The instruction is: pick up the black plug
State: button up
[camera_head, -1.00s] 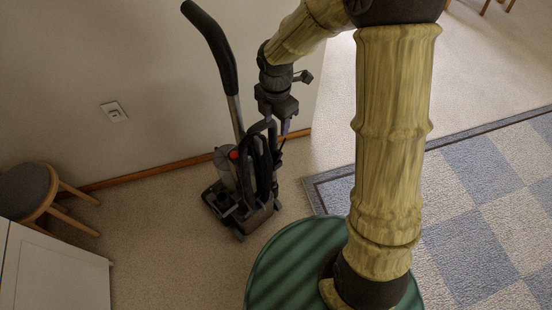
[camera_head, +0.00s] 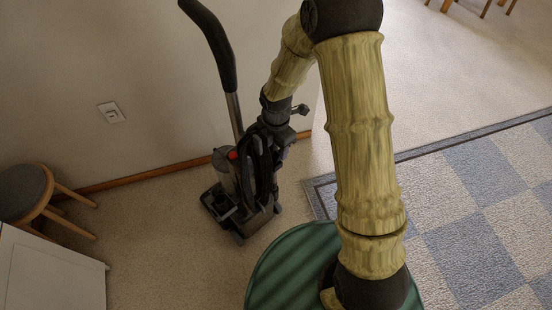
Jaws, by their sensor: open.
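A dark upright vacuum cleaner (camera_head: 232,180) stands on the carpet by the wall, with a long black handle and a small red part on its body. A black cord (camera_head: 262,165) hangs in loops on its right side. I cannot make out the black plug; dark parts blend together there. My gripper (camera_head: 279,150) is open, pointing down at the upper right of the vacuum, close to the cord loops. Its fingertips are hard to separate from the vacuum, so I cannot tell whether they touch it.
A wall outlet (camera_head: 111,112) is on the wall at left. A round stool (camera_head: 24,190) and a white cabinet (camera_head: 50,272) stand at lower left. A checkered rug (camera_head: 470,215) lies at right. Carpet between stool and vacuum is clear.

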aim_at(276, 155)
jog(key=f, duration=0.3)
jog(key=f+b, duration=0.1)
jog(key=f, duration=0.1)
jog(key=shift+w+f, duration=0.1)
jog(key=shift+w, duration=0.3)
jog(key=shift+c, duration=0.2)
grip_shut()
